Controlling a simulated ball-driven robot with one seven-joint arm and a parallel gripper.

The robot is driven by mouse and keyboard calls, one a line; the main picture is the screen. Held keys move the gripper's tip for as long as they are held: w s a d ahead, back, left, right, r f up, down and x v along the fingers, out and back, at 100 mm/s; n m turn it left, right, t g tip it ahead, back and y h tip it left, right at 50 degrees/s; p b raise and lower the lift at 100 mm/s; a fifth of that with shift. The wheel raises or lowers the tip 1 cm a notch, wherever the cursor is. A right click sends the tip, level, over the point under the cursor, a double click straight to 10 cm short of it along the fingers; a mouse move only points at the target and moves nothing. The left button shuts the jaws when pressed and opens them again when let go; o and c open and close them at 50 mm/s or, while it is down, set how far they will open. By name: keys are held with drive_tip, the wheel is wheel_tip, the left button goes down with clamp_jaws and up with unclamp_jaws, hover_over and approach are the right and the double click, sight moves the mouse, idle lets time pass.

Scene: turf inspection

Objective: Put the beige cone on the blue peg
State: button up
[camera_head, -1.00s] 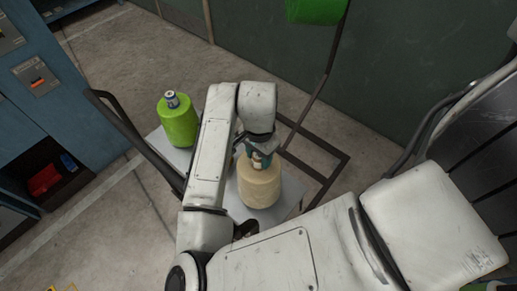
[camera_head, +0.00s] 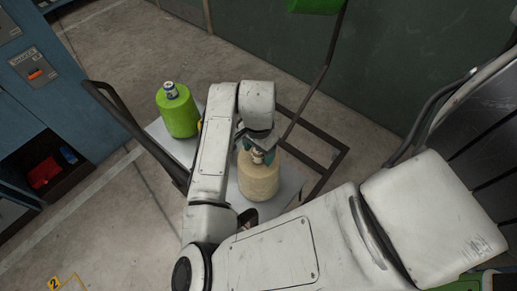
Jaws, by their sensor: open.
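The beige cone (camera_head: 258,180) stands upright on a grey platform (camera_head: 289,186) below my arm. My gripper (camera_head: 258,154) is open at the top of the cone, with its fingers close around the narrow tip. I cannot tell whether the fingers touch it. My wrist hides part of the gripper. I cannot make out a blue peg in this view.
A dark metal frame (camera_head: 327,172) lies behind, with a green object (camera_head: 316,4) at the top edge. Blue cabinets (camera_head: 60,85) stand at left. Open floor lies at lower left.

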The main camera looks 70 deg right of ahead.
wheel_tip(320, 180, up, 12)
drive_tip(key=shift+r+b, duration=0.15)
drive_tip(key=shift+b, duration=0.15)
idle(0.3)
